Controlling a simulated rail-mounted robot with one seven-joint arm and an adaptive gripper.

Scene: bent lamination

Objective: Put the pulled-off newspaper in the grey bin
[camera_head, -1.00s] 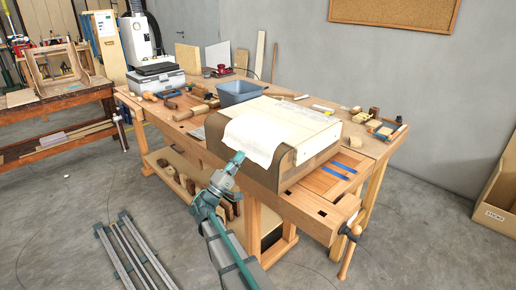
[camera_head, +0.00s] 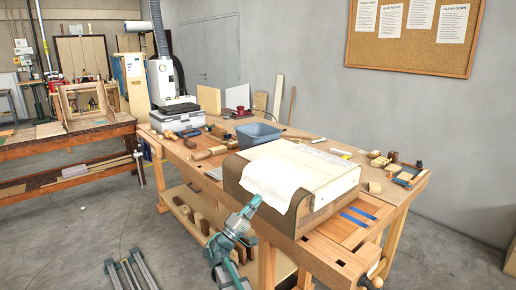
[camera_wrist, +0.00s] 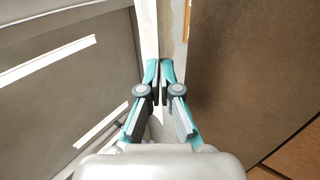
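The newspaper (camera_head: 276,183) is a pale sheet draped over the top of a curved form (camera_head: 315,208), its front edge hanging over the near side. My gripper (camera_head: 256,201) is at this hanging edge. In the wrist view, the teal fingers of my gripper (camera_wrist: 159,70) are close together. They appear shut on the thin edge of the newspaper, though the sheet between them is hard to make out. The grey bin (camera_head: 258,134), blue-grey and open-topped, stands on the bench behind the form.
The wooden workbench (camera_head: 349,237) carries blocks and tools around the bin and at its right end. A white machine (camera_head: 165,85) stands at its far left end. Another bench (camera_head: 50,144) is at the left. A dark panel (camera_wrist: 240,75) stands close right of my fingers.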

